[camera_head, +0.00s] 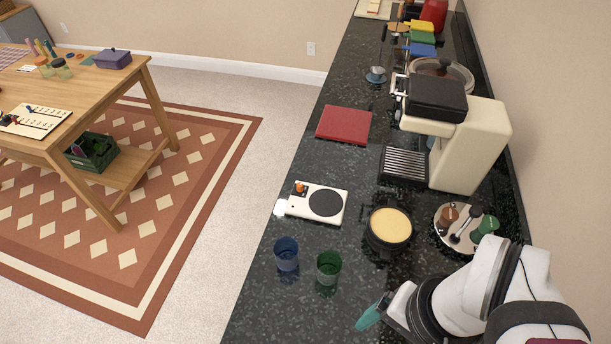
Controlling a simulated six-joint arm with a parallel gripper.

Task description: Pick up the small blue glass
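The small blue glass (286,254) stands upright on the dark stone counter, near its left edge. A green glass (328,268) stands just to its right, a small gap apart. My gripper (368,318) is at the lower right, with teal fingertips pointing left. It is in front of and to the right of both glasses and touches neither. I cannot make out a gap between the fingers, and I see nothing held in them.
A pot with yellow contents (390,226), a white hot plate (318,203) and a round tray with small tools (440,235) stand behind the glasses. A red board (344,124) and a cream coffee machine (470,145) are farther back. The counter (262,312) is bare in front of the blue glass.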

